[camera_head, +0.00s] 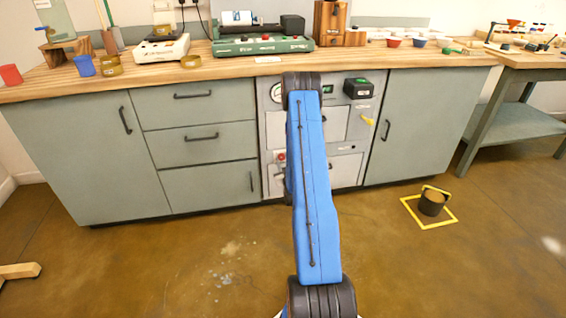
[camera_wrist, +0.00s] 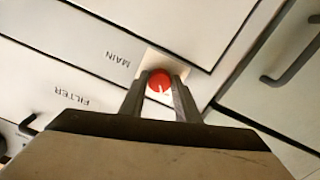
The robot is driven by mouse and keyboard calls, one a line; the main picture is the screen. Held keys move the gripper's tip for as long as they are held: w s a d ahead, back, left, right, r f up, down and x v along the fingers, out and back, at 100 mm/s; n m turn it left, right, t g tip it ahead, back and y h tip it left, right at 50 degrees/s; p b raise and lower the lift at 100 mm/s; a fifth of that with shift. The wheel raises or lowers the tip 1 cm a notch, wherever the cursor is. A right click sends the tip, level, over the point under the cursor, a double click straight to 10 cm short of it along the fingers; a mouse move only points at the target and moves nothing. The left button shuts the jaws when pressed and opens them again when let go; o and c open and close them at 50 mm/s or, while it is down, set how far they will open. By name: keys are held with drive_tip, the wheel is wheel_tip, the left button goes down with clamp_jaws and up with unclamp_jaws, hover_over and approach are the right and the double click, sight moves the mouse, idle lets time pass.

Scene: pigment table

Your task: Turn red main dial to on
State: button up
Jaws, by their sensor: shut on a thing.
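The red main dial (camera_wrist: 160,80) sits on a pale square plate on the white panel, beside the word MAIN. A white pointer line shows on its face. In the wrist view my gripper (camera_wrist: 161,86) has its two dark fingers on either side of the dial, shut on it. In the head view a small red spot, which looks like the dial (camera_head: 281,156), shows at the left of the panel, next to my blue arm. My gripper is hidden behind my arm there.
A drawer handle (camera_wrist: 297,60) is right of the dial in the wrist view. A black bucket (camera_head: 432,203) stands on the floor at the right.

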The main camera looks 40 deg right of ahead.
drive_tip(key=m, duration=0.8)
drive_tip(key=shift+a, duration=0.1)
drive_tip(key=m, duration=0.4)
drive_tip(key=shift+m, duration=2.2)
drive_tip(key=o, duration=1)
drive_tip(key=shift+o, duration=0.2)
drive_tip(key=v, duration=1.7)
drive_tip(key=shift+s, duration=0.2)
